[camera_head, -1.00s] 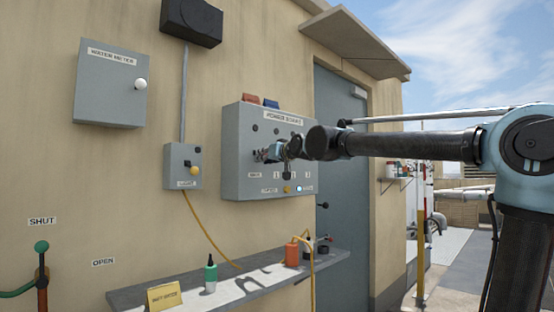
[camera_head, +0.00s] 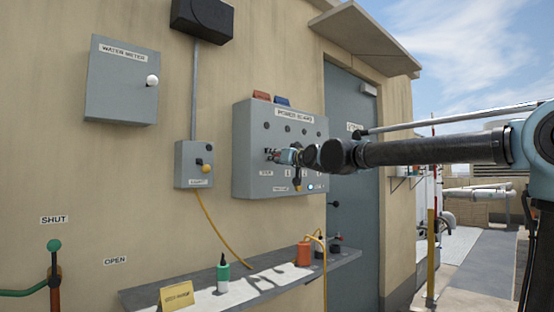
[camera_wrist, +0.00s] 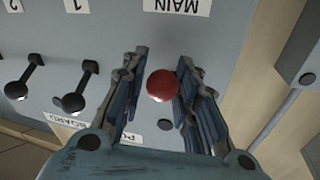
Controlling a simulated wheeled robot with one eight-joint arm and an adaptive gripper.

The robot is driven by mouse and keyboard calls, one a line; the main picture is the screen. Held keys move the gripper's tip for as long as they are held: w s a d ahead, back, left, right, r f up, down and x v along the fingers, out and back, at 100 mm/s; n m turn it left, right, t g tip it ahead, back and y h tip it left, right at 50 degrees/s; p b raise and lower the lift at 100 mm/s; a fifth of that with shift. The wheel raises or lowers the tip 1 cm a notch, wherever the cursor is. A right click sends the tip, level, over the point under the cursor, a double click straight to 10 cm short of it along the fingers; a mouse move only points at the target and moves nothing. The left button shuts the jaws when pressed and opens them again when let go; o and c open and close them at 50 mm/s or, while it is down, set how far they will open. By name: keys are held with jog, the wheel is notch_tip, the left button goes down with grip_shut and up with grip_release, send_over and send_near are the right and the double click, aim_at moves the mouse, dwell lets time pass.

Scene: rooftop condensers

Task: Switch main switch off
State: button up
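The grey power board (camera_head: 243,178) hangs on the wall in the head view. In the wrist view, which sees the board upside down, a red ball knob (camera_wrist: 162,86) stands near the MAIN label (camera_wrist: 178,5). My gripper (camera_wrist: 158,92) is open, with one finger on each side of the red knob. A gap shows on the knob's left side; on the right I cannot tell if finger and knob touch. In the head view my gripper (camera_head: 273,155) is at the board's left part, and my wrist hides some of the front.
Black-knobbed levers 1 (camera_wrist: 73,103) and 2 (camera_wrist: 16,90) sit left of my fingers in the wrist view. A small grey box (camera_head: 184,176) with a yellow button is left of the board. A shelf (camera_head: 345,262) with bottles runs below.

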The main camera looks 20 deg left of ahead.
jog(key=o, duration=0.3)
jog(key=shift+w+d+f, duration=0.2)
jog(key=shift+w+d, duration=0.05)
jog(key=shift+w, duration=0.15)
jog(key=shift+s+a+r, duration=0.1)
jog(key=shift+s, duration=0.1)
jog(key=shift+s+d, duration=0.15)
jog(key=shift+d, duration=0.05)
jog(key=w+v, duration=0.1)
jog(key=v, duration=1)
jog(key=shift+s+d, duration=0.2)
jog(key=shift+d, duration=0.25)
